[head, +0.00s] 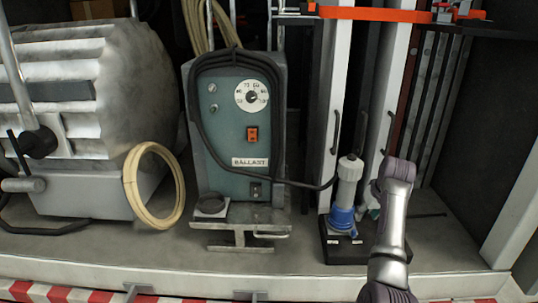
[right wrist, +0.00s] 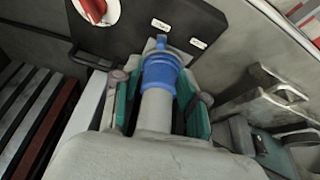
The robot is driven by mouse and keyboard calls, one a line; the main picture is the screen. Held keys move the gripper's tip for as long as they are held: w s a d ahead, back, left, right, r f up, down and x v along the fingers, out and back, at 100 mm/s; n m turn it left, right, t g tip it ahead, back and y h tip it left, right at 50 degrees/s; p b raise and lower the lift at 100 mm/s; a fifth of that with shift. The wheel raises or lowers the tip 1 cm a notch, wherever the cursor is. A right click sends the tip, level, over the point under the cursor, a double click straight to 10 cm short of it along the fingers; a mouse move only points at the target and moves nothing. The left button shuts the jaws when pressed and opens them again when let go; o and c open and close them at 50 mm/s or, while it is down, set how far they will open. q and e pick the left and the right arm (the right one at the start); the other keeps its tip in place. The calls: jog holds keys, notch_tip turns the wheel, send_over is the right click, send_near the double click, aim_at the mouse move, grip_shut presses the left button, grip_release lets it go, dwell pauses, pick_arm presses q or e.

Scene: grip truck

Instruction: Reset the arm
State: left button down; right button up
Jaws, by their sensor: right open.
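A grey and blue plug (head: 346,195) stands upright on a black base (head: 345,254) at the right of the shelf in the head view. My right arm comes in from the bottom right, and its gripper (head: 371,206) is beside the plug, mostly hidden behind my own wrist. In the right wrist view the blue-collared plug (right wrist: 163,74) lies between the teal-padded fingers of my right gripper (right wrist: 160,95). The gripper is open, with one finger on each side of the plug. Whether a pad touches it is unclear. My left gripper is not in view.
A teal ballast box (head: 240,135) with a black cable stands left of the plug. A cream hose ring (head: 153,186) and a large ribbed lamp (head: 95,100) are further left. White panels with handles (head: 345,80) rise behind the plug. A red knob (right wrist: 95,8) shows in the wrist view.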

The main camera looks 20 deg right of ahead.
jog(key=s+a+f+n+h, duration=0.2)
jog(key=s+a+f+n, duration=0.1)
jog(key=s+a+f, duration=1.15)
jog(key=s+a+r+n+y, duration=0.1)
jog(key=s+a+y, duration=0.1)
jog(key=s+a, duration=0.7)
jog(key=s+a+r+n+y, duration=0.1)
jog(key=s+a, duration=0.5)
jog(key=s, duration=0.5)
notch_tip(320, 180, down, 27)
jog(key=g+b, duration=0.2)
jog(key=s+d+f+g+b, duration=0.1)
jog(key=s+d+f+b, duration=0.1)
jog(key=s+f, duration=1.5)
notch_tip(320, 180, down, 3)
jog(key=shift+s+d+r, duration=0.1)
jog(key=shift+s+d, duration=0.25)
jog(key=shift+d, duration=0.15)
